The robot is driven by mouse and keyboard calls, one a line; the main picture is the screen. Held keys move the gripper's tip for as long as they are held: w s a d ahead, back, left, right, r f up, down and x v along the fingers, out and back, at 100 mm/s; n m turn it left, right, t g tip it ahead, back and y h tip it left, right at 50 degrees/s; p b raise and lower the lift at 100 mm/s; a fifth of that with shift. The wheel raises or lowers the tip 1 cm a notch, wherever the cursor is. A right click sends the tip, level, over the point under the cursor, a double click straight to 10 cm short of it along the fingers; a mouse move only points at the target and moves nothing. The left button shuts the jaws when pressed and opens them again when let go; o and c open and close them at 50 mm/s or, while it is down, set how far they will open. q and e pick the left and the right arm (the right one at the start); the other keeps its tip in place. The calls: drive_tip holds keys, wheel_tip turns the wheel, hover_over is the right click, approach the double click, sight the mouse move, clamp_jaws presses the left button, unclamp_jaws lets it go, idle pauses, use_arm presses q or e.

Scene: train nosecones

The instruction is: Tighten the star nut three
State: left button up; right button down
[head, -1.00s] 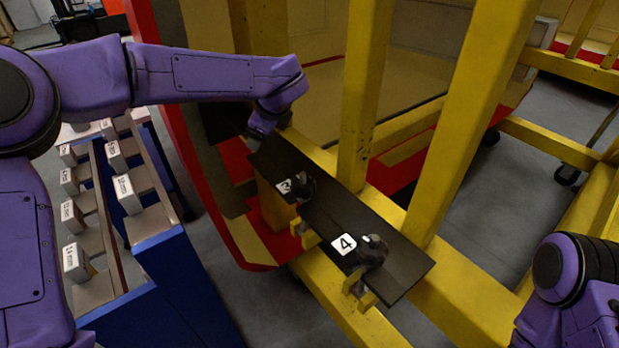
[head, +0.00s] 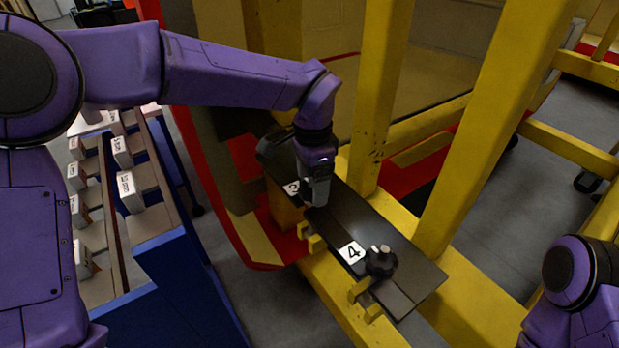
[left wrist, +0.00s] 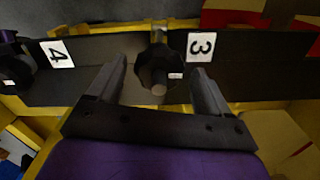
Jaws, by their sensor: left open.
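Star nut three is a black knob (left wrist: 158,70) on a bolt, next to the "3" label (left wrist: 202,46) in the left wrist view. My left gripper (left wrist: 158,82) is open, with one finger on each side of the knob; I cannot tell whether they touch it. In the head view my left gripper (head: 315,190) points down at the black plate (head: 345,213) and hides this nut. Star nut four (head: 381,262) sits by the "4" label (head: 352,252) nearer the plate's front end. My right gripper is not in view.
Yellow posts (head: 383,95) rise just right of the plate. A blue rack (head: 165,255) with labelled blocks stands at the left. A red and yellow body panel (head: 225,190) lies between the rack and the plate.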

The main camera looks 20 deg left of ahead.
use_arm(q)
drive_tip(key=shift+s+f, duration=0.1)
drive_tip(key=shift+f, duration=0.2)
drive_tip(key=c, duration=1.1)
drive_tip(key=shift+o, duration=0.2)
drive_tip(key=shift+a, duration=0.15)
